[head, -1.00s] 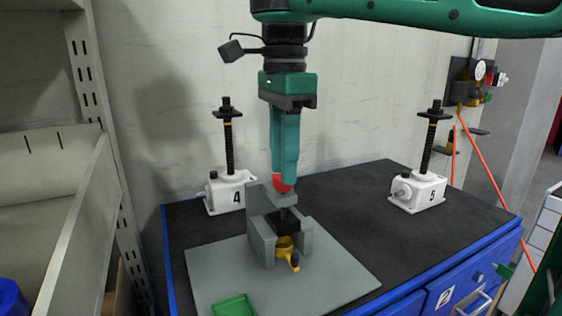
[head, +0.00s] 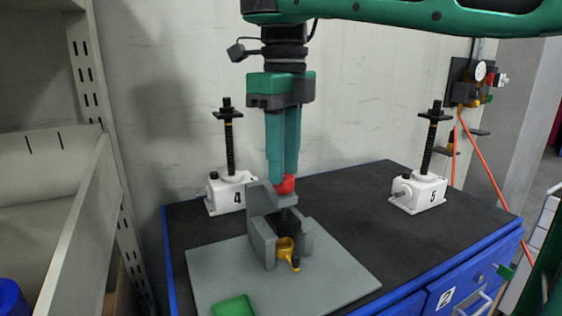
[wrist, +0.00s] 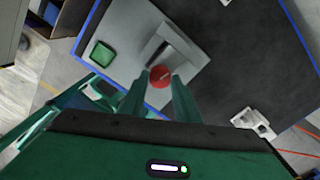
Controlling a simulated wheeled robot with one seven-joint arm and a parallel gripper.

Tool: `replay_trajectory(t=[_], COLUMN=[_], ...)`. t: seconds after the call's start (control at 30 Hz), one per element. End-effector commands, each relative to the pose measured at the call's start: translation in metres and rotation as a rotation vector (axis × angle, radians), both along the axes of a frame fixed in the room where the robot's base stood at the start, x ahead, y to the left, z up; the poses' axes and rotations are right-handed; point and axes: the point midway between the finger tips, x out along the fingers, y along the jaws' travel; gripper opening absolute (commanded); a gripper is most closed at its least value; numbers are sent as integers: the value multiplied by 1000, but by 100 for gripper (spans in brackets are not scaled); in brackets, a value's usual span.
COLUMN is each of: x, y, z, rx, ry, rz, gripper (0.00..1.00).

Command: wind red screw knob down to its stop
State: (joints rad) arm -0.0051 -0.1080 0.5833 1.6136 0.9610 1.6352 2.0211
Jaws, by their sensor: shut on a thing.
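The red screw knob (head: 287,184) sits on top of the grey screw fixture (head: 262,238), which stands on a grey base plate (head: 340,278). My gripper (head: 282,182) points straight down from above with its long green fingers at the knob, shut on it. The fingers hide part of the knob in the head view. In the wrist view the red knob (wrist: 160,76) shows between the fingertips. A black block and a yellow part (head: 286,246) show inside the fixture below the knob. The screw thread is mostly hidden.
A white screw jack marked 4 (head: 226,190) stands behind left of the fixture, and one marked 5 (head: 418,194) at the right. A green tray (head: 234,306) lies at the plate's front. The dark bench top (head: 350,205) between fixture and jack 5 is clear.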

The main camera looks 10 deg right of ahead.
Motion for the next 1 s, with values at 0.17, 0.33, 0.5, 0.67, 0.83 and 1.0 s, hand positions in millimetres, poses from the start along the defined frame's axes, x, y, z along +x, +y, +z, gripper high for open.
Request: replay_trajectory(t=[0.17, 0.33, 0.5, 0.67, 0.83, 1.0], x=[1, 1, 1, 1, 1, 1], y=[0, 0, 0, 0, 0, 0], z=[2, 2, 2, 2, 2, 2], rx=[2, 2, 2, 2, 2, 2], ry=[-6, -6, -6, -4, -4, -3], rz=[-168, -331, -492, -643, -790, -881], gripper=[6, 6, 6, 6, 6, 6])
